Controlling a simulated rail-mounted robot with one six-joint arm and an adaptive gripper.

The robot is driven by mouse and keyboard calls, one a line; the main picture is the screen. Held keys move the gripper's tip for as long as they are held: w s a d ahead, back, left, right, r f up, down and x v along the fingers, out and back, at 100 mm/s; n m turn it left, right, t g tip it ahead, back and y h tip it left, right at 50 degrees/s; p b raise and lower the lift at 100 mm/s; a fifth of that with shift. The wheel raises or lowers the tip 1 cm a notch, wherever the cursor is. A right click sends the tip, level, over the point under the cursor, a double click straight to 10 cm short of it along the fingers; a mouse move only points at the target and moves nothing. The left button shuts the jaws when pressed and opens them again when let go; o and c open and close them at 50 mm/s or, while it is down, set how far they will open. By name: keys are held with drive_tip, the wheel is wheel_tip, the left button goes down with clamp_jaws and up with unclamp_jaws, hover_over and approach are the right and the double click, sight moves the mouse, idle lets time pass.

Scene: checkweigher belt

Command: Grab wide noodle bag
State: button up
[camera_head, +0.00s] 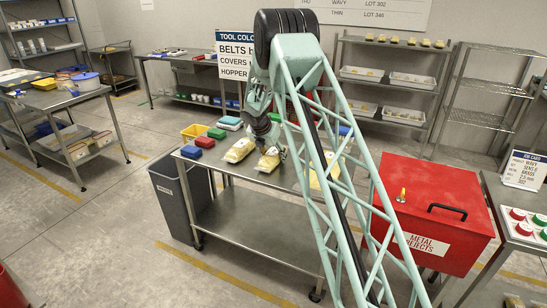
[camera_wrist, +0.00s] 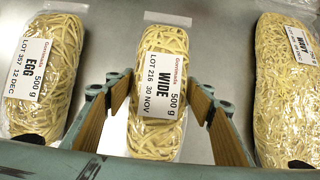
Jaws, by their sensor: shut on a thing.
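The wide noodle bag (camera_wrist: 157,88) is a clear pack of pale noodles with a white label reading WIDE, 500 g, LOT 216, 30 NOV. It is in the middle of the wrist view, between the two fingers of my gripper (camera_wrist: 152,98). The wood-faced fingers are shut on its sides. In the head view the bag (camera_head: 268,162) is at my gripper (camera_head: 268,143), over the metal cart, partly hidden by my arm. I cannot tell whether it touches the cart top.
An egg noodle bag (camera_wrist: 42,75) lies left of it and a wavy noodle bag (camera_wrist: 287,85) right, each with a gap. Blue, green and red items and a yellow bin (camera_head: 194,132) crowd the cart's (camera_head: 285,180) left end. A red metal rejects box (camera_head: 432,210) stands to the right.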

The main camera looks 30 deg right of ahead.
sight(274, 150)
drive_tip(key=shift+r, duration=0.15)
drive_tip(key=shift+r+p, duration=0.7)
drive_tip(key=shift+r, duration=0.9)
drive_tip(key=shift+s+r, duration=0.1)
drive_tip(key=s, duration=0.5)
drive_tip(key=s+a+r, duration=0.1)
drive_tip(key=s, duration=0.9)
drive_tip(key=shift+s+a+r, duration=0.15)
drive_tip(key=shift+s+a, duration=0.05)
drive_tip(key=shift+s, duration=0.15)
